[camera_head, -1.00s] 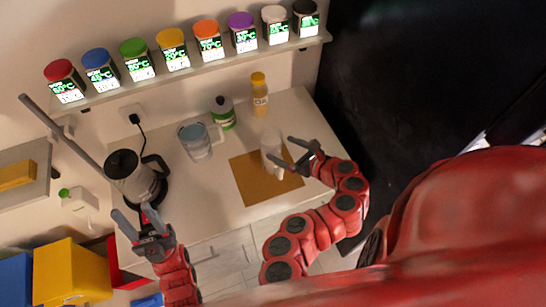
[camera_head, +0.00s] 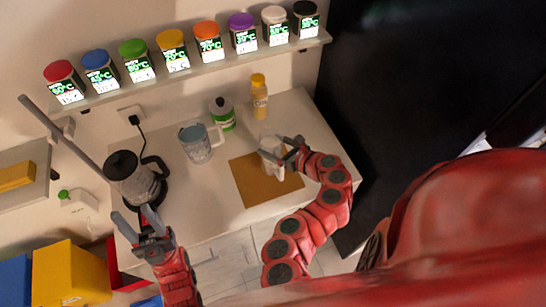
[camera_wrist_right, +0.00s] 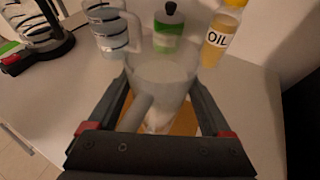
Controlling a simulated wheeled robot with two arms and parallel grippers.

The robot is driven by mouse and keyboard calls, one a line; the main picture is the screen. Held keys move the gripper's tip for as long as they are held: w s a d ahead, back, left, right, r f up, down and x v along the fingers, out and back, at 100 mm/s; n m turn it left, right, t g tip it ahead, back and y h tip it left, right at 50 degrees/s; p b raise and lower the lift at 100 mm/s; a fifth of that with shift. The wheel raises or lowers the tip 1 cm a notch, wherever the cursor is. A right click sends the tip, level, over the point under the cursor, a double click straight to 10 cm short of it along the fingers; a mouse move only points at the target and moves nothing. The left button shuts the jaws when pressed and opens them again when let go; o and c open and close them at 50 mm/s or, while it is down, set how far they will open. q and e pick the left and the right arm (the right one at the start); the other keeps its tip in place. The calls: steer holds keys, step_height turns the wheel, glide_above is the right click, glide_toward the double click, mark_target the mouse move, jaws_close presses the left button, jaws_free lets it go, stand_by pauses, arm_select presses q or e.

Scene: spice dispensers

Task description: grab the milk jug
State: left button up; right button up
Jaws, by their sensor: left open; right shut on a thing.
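The milk jug (camera_head: 269,145) is a clear, whitish vessel over the brown mat (camera_head: 255,190) on the counter. My right gripper (camera_head: 281,149) is shut on it from the right. In the right wrist view the jug (camera_wrist_right: 165,72) stands between the two fingers, its rim facing the camera, with white at the bottom and a handle-like part towards the palm. I cannot tell whether its base touches the mat. My left gripper (camera_head: 135,219) is open and empty at the counter's front left, near the kettle (camera_head: 133,180).
A clear measuring jug (camera_head: 198,145), a green-and-white container (camera_head: 222,113) and an oil bottle (camera_head: 259,97) stand behind the mat. A shelf (camera_head: 205,65) with several coloured-lid jars runs above. The counter between kettle and mat is clear.

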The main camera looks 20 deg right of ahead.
jaws_close()
steer(key=shift+r, duration=0.15)
